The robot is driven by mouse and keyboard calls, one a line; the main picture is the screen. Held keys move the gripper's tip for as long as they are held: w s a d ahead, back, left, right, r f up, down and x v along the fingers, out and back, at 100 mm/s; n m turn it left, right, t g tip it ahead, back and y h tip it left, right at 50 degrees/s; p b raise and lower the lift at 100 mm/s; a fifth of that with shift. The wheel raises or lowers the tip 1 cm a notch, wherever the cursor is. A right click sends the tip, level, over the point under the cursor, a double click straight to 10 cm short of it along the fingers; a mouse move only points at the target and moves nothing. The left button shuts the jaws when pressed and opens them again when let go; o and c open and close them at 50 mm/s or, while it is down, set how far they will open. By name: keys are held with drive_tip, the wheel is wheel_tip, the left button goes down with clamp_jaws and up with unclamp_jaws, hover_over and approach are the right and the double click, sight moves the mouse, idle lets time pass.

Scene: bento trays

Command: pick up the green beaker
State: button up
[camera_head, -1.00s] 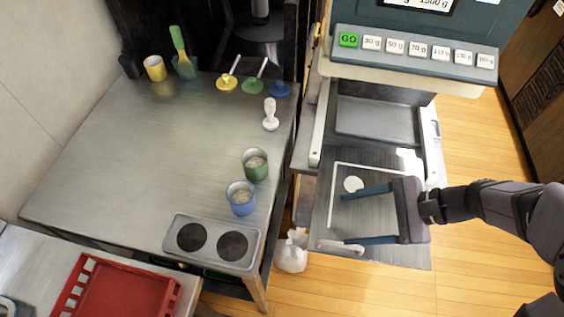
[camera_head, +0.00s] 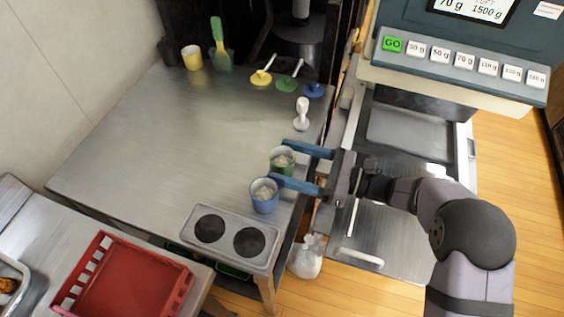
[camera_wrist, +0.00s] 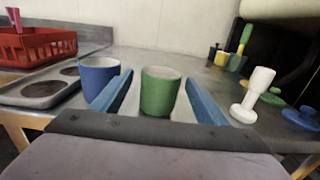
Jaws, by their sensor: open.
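The green beaker (camera_head: 283,160) stands upright on the metal table (camera_head: 150,150), with pale contents inside. My gripper (camera_head: 278,163) is open, its two blue fingers pointing left across the table's right edge. One finger lies on the far side of the green beaker and the other on its near side, close to the blue beaker (camera_head: 265,197). In the wrist view the green beaker (camera_wrist: 160,92) sits between the open fingers, with gaps visible on both sides. The blue beaker (camera_wrist: 98,78) is just outside the left finger there.
A white stamp-like tool (camera_head: 302,115) stands beyond the far finger. A two-hole grey plate (camera_head: 230,236) lies at the near table edge, and a red crate (camera_head: 125,280) is at lower left. A yellow cup (camera_head: 192,57) stands at the back. The table's middle is clear.

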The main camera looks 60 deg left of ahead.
sight(271, 156)
drive_tip(key=shift+p+x, duration=0.65)
drive_tip(key=shift+x, duration=2.1)
drive_tip(key=shift+r, duration=0.1)
drive_tip(key=c, duration=1.2)
